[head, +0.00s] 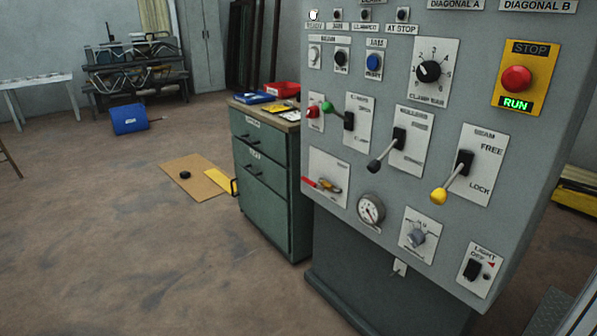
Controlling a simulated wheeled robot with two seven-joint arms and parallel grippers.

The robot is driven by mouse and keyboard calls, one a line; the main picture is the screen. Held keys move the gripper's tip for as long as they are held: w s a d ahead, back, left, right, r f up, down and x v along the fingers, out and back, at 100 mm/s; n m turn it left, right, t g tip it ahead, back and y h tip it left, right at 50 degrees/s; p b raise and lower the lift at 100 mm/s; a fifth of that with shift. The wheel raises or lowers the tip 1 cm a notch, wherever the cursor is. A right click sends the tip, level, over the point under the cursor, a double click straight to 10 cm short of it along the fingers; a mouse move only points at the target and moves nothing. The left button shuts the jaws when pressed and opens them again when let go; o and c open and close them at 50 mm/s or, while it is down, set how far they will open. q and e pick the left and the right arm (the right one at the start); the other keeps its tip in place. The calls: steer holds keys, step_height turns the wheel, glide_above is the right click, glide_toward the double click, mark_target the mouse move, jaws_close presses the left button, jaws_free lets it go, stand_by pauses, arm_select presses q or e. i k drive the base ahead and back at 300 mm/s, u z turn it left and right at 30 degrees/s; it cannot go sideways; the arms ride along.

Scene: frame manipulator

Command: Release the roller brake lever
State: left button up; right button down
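The grey control panel (455,140) stands at the right and carries three levers with ball knobs. The middle lever's dark grey knob (374,166) points down and left from its black pivot; its plate (411,150) has small blurred text, probably "ROLLERS" at the top. The right lever's yellow knob (439,196) also points down and left, on a plate marked "FREE" above and "LOCK" below. The left lever's green knob (327,107) points up and left. Neither of my grippers is in view.
A red stop button (516,79) with a lit green "RUN" sign, a rotary dial (429,71), a gauge (371,209) and a red-handled valve (322,184) share the panel. A green cabinet (262,180) stands to its left. The brown floor in front is largely clear.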

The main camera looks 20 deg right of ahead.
mark_target(374, 166)
steer(key=u, duration=0.2)
steer(key=i, duration=0.85)
steer(key=z, duration=0.6)
steer(key=i, duration=0.5)
steer(key=z, duration=0.45)
